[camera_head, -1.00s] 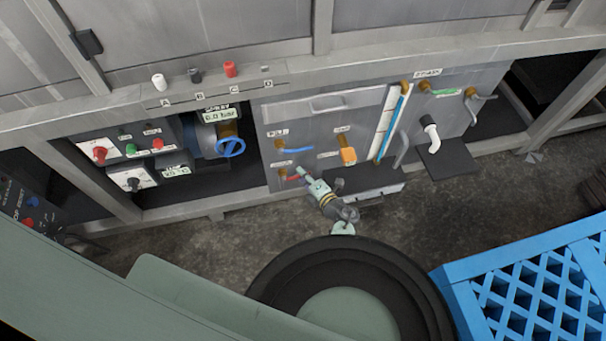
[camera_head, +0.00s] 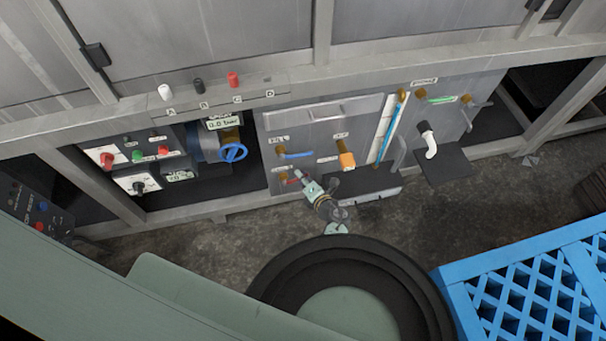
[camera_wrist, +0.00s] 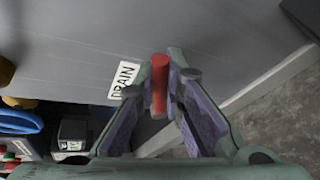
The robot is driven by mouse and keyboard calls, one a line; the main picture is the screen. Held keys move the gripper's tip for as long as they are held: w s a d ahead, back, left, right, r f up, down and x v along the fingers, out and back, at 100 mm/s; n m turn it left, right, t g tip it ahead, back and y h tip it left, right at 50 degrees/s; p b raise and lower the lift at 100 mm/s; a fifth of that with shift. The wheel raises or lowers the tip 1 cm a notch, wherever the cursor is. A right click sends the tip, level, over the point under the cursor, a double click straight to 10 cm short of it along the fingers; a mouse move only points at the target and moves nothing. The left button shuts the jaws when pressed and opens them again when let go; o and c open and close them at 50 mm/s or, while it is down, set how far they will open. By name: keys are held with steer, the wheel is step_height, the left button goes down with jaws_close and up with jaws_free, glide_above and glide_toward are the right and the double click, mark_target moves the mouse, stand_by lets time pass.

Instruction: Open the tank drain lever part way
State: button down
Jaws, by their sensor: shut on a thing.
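The red drain lever (camera_wrist: 159,86) stands between my gripper's fingertips (camera_wrist: 163,85) in the wrist view, with the fingers closed on it from both sides. A white DRAIN label (camera_wrist: 124,82) is on the grey panel just left of it. In the head view my gripper (camera_head: 299,177) reaches the lower left of the valve panel, where a little of the red lever (camera_head: 289,181) shows beside a brass fitting (camera_head: 283,176). The rest of the lever is hidden by my gripper.
A blue-handled lever (camera_head: 297,155) sits just above, and an orange handle (camera_head: 346,159) to the right. A blue handwheel (camera_head: 233,152) is at the left. A dark tray (camera_head: 365,179) juts out to the right. A blue crate (camera_head: 530,290) stands at the lower right.

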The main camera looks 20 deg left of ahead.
steer(key=shift+s+a+r+n+h+p, duration=0.3)
steer(key=shift+r+n+h+p, duration=0.1)
steer(key=shift+r+n+p, duration=0.25)
steer(key=shift+f, duration=0.15)
steer(key=c, duration=1.7)
jaws_free()
steer(key=shift+w, duration=0.1)
steer(key=shift+o, duration=0.2)
steer(key=v, duration=0.7)
steer(key=shift+s+d, duration=0.2)
